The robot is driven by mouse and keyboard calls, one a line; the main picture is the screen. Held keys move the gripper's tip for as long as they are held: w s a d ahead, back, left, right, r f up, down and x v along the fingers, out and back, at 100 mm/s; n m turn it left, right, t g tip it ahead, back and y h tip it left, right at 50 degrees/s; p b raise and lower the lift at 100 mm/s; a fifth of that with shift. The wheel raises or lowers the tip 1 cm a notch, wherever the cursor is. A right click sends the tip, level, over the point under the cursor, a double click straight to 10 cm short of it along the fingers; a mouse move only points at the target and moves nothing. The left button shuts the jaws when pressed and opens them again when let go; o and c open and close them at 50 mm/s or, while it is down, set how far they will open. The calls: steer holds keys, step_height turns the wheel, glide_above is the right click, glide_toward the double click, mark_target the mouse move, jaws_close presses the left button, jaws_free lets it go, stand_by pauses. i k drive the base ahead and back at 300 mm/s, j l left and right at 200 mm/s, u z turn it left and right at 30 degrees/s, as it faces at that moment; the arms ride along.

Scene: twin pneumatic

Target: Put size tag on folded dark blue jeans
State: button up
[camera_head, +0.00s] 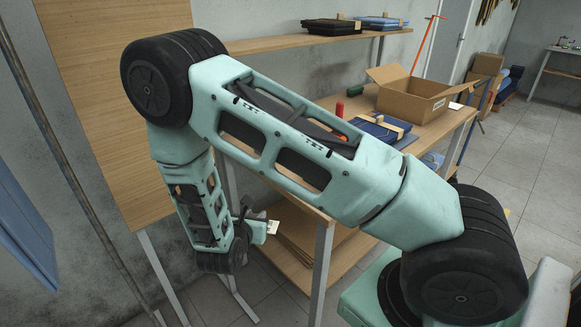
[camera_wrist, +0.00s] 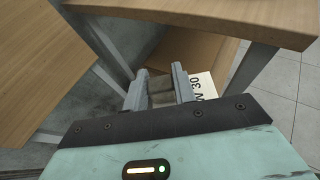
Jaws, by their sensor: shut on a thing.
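My gripper (camera_head: 256,229) hangs low at the left of the workbench, near its lower shelf and well away from the jeans. In the wrist view its jaws (camera_wrist: 160,88) are shut on a white size tag (camera_wrist: 203,86) with dark print that reads like "W 30". The tag sticks out beside the right finger. It also shows in the head view as a small white card (camera_head: 273,227). The folded dark blue jeans (camera_head: 374,130) lie on the bench top, with a tan piece across them. My arm hides part of the bench in front of them.
An open cardboard box (camera_head: 412,102) stands on the bench behind the jeans. A red object (camera_head: 340,108) and a green one (camera_head: 355,91) are nearby. Folded black trousers (camera_head: 331,27) and blue ones (camera_head: 381,23) lie on the upper shelf. The lower shelf (camera_head: 340,250) and bench legs are close to my gripper.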

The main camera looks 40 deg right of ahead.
mark_target(395, 122)
steer(key=k+z, duration=0.25)
steer(key=k, duration=0.45)
steer(key=l+z, duration=0.15)
steer(key=z, duration=0.35)
steer(key=i+l+z, duration=0.15)
steer(key=z, duration=0.3)
steer(key=i+l+z, duration=0.1)
steer(key=z, duration=0.4)
